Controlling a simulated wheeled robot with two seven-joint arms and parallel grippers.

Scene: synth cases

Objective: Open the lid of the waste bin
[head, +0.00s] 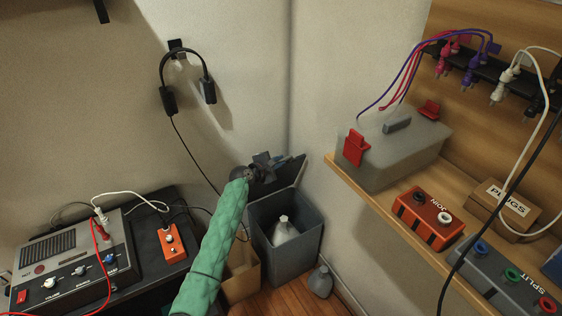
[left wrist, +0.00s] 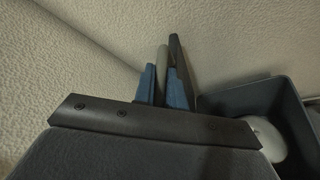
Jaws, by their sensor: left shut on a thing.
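The waste bin (head: 300,254) is a dark grey square tub on the floor in the corner, with a pale bag (head: 284,231) inside. Its dark lid (head: 290,172) is raised, tilted up at the back of the open top. My left gripper (head: 266,163), on the green-sleeved arm, is at the lid's upper left part. In the left wrist view, its blue fingertips (left wrist: 163,88) are shut around a pale grey upright piece beside the dark lid (left wrist: 178,58), seen nearly edge-on. The open bin (left wrist: 288,108) is to the right there. My right gripper is out of view.
A cardboard box (head: 241,276) stands left of the bin, and a grey jug-like item (head: 321,282) on the floor at its right. A wooden shelf (head: 378,212) with boxes runs along the right wall. A headphone (head: 187,82) hangs above with its cable dangling near my arm.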

